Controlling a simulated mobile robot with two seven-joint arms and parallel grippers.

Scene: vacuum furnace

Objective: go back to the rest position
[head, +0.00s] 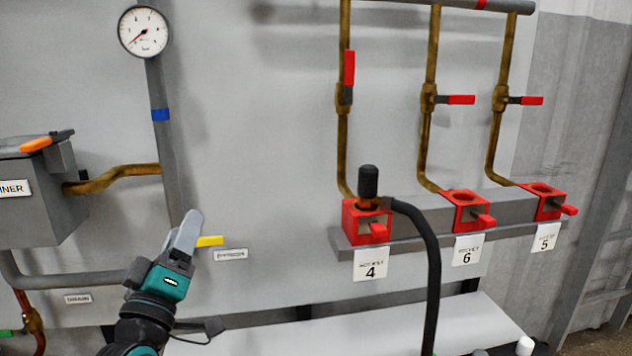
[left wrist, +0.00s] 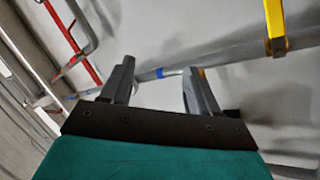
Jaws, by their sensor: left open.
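My left gripper (head: 187,228) is in the lower left of the head view, in front of the grey panel, with its fingers pointing up. In the left wrist view its two fingers (left wrist: 160,82) stand apart with nothing between them. A yellow valve handle (head: 210,241) shows just right of the fingers in the head view. A yellow handle (left wrist: 274,20) is also at the upper right of the left wrist view, clear of the fingers. My right gripper is in neither view.
A grey box with an orange-handled lever (head: 36,145) is at the left. A dial gauge (head: 144,31) is above. At the right, a black hose (head: 433,260) runs from the red socket 4 (head: 353,222). Red sockets 6 (head: 463,220) and 5 (head: 546,208) sit beside it. A pale ledge (head: 340,328) lies below.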

